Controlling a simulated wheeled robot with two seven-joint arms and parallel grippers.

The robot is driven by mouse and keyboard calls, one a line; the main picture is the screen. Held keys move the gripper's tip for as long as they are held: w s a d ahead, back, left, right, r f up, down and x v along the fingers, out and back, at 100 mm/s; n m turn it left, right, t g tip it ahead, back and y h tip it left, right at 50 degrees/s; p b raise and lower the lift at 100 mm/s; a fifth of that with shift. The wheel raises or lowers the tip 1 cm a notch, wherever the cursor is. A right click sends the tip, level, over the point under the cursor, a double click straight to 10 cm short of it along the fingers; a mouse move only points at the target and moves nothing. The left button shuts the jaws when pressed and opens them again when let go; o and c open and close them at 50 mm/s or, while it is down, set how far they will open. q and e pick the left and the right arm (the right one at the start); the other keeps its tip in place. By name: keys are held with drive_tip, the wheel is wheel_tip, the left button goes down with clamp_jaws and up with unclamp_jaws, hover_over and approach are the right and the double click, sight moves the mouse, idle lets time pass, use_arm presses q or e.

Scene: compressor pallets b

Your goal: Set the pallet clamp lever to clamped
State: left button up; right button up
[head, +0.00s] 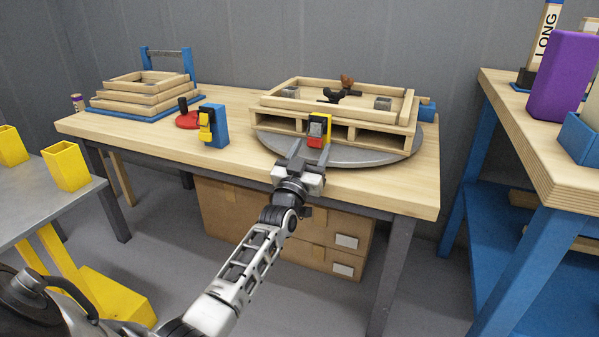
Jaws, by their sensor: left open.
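A wooden pallet (339,132) sits on a round grey turntable (387,157) on the right half of the wooden workbench. A small red and yellow fitting (319,127) is at the pallet's front side; it looks like the clamp lever, but its setting cannot be made out. My left gripper (309,152) is open and empty in front of the fitting, its two fingers pointing toward it. The finger tips are near the fitting's lower part; whether they touch it cannot be told. My right gripper is not in view.
A blue block with a yellow piece (215,127) and a red disc with a black knob (188,120) stand left of the turntable. Stacked wooden frames (142,96) are at the back left. A shelf with a purple container (563,78) is at right. The bench's front left is clear.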

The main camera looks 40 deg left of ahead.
use_arm(q)
drive_tip(key=p+v, duration=0.3)
drive_tip(key=v, duration=1.2)
drive_tip(key=shift+p, duration=0.3)
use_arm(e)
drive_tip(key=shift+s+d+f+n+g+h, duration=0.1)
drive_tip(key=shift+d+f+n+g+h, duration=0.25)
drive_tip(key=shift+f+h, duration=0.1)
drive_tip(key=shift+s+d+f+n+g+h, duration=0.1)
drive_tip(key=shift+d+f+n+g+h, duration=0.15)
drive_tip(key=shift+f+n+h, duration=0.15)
